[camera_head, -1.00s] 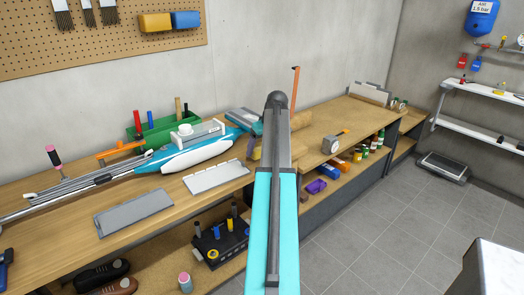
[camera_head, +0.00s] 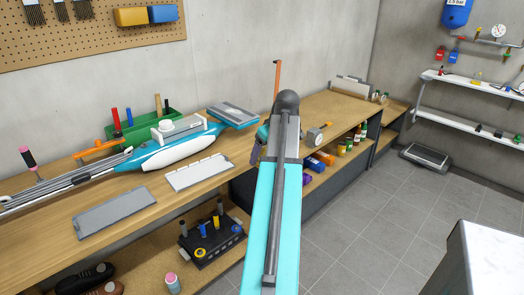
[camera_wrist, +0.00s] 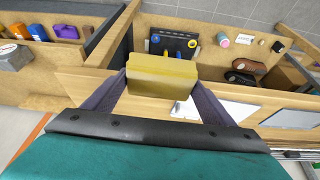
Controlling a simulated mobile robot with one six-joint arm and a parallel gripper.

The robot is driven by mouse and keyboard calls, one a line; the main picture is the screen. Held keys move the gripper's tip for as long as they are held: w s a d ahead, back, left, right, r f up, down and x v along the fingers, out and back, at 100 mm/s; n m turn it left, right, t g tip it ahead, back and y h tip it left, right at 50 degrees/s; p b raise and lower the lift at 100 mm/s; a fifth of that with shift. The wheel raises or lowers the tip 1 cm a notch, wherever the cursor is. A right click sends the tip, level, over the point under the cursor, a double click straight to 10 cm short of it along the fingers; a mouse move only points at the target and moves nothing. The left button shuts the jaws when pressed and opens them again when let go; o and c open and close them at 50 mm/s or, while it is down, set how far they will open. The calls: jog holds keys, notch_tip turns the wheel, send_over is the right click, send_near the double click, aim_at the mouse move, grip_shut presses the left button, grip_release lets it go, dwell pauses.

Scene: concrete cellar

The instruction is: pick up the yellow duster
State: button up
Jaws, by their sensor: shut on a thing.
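The yellow duster (camera_wrist: 160,82) is a dull yellow block in the wrist view, between the two dark purple fingers of my gripper (camera_wrist: 160,92). The gripper is shut on it, with one finger at each end. The duster appears held above the wooden bench, with bench and shelf showing beyond it. In the head view my gripper (camera_head: 258,146) is mostly hidden behind my own arm, and the duster cannot be made out there.
The bench holds a teal and white torpedo-shaped vehicle (camera_head: 178,149), a green toolbox (camera_head: 152,127), a white tray (camera_head: 200,172), a grey plate (camera_head: 115,212) and a tape measure (camera_head: 316,134). A black caddy (camera_head: 213,243) stands on the shelf below.

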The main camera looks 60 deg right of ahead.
jog(key=shift+s+a, duration=0.2)
jog(key=shift+s, duration=0.15)
dwell(0.3)
